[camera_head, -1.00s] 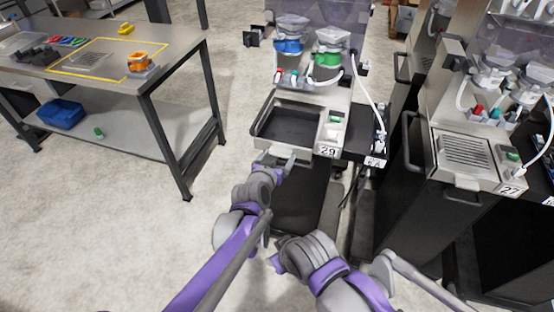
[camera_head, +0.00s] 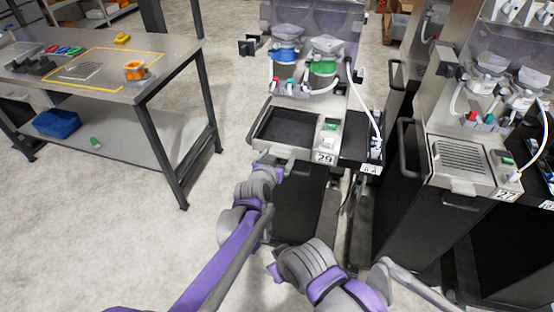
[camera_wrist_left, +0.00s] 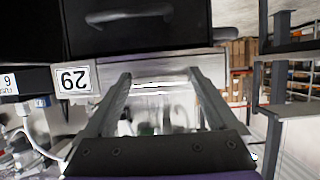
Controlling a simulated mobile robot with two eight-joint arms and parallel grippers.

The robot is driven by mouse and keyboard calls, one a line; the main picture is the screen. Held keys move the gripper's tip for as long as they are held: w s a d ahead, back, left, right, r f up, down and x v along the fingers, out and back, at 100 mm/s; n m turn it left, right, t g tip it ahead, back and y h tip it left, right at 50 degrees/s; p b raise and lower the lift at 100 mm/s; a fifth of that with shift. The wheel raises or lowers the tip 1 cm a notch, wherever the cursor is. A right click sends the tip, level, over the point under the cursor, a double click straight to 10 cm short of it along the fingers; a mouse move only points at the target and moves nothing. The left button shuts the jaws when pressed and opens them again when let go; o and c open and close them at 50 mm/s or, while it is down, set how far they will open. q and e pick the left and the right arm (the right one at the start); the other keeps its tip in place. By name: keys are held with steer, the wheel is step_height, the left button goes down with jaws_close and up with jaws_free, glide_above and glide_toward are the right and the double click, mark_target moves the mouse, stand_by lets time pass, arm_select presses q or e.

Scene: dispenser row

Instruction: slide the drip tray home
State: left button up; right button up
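The drip tray (camera_head: 262,147) is in the steel front of station 29. It looks like a shallow steel frame around a dark, empty recess, close to flush with the station body. My left gripper (camera_head: 270,160) is at the left part of the tray's front edge, at the front lip. In the left wrist view, which is upside down, the left gripper's fingers (camera_wrist_left: 160,78) are spread apart with their tips against the steel front. The tray's lip between them is hard to make out. My right arm is at the bottom of the head view; its fingers do not show.
Station 27 (camera_head: 460,160) with a slotted tray stands to the right. A workbench (camera_head: 170,55) stands to the left, with a blue bin (camera_head: 57,123) on its lower shelf. Cups and a white hose (camera_head: 365,100) are above station 29. The floor between bench and stations is clear.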

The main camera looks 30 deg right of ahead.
arm_select(q)
steer(key=shift+o, duration=0.2)
steer(key=shift+s, duration=0.1)
steer(key=v, duration=1.1)
steer(key=s+a+r+n+y+p, duration=0.1)
steer(key=s+a+n+y+p, duration=0.15)
steer(key=a, duration=1.05)
steer(key=s+a+n+y+p, duration=0.1)
steer(key=a+n+y, duration=0.15)
steer(key=a, duration=1.15)
steer(key=s+a+f+n+g+y+p, duration=0.2)
steer(key=s+a+n+y, duration=0.3)
steer(key=s+a, duration=0.9)
steer(key=a+f+g, duration=0.1)
steer(key=a, duration=0.2)
steer(key=shift+a, duration=0.35)
